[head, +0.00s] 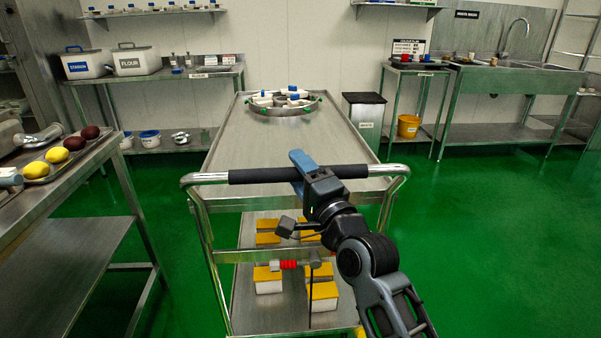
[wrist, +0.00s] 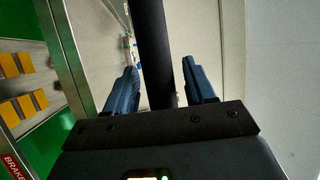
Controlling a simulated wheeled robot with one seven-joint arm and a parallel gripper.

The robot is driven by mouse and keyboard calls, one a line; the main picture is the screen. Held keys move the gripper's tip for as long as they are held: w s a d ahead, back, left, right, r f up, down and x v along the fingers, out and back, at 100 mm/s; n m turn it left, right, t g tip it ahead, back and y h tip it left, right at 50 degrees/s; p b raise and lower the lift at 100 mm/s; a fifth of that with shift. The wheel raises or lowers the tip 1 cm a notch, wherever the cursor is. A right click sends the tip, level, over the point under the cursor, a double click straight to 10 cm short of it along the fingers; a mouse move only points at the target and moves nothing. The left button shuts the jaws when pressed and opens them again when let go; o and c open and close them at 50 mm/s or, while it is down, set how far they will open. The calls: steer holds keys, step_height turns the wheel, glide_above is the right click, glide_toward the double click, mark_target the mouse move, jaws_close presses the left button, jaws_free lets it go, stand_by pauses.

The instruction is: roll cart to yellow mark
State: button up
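The steel cart (head: 250,150) stands straight ahead of me, its push handle (head: 250,176) towards me with a black grip sleeve. My gripper (head: 302,170) is at the right part of this sleeve. In the wrist view the black sleeve (wrist: 153,45) runs between the two blue fingers of my gripper (wrist: 160,85), with small gaps beside it, so the fingers look open around it. A red brake label (wrist: 13,165) shows at the wrist view's lower left. A small yellow patch (head: 360,332) shows at the bottom edge; I cannot tell whether it is the mark.
A round tray (head: 283,110) with white pieces sits on the cart top. Yellow-topped boxes (head: 268,275) stand on its lower shelf, beside a red-gripped lever (head: 288,265). A steel table (head: 70,215) with lemons is close on the left. Green floor (head: 490,240) is open on the right.

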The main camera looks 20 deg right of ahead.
jaws_close()
steer(key=shift+s, duration=0.1)
stand_by(0.4)
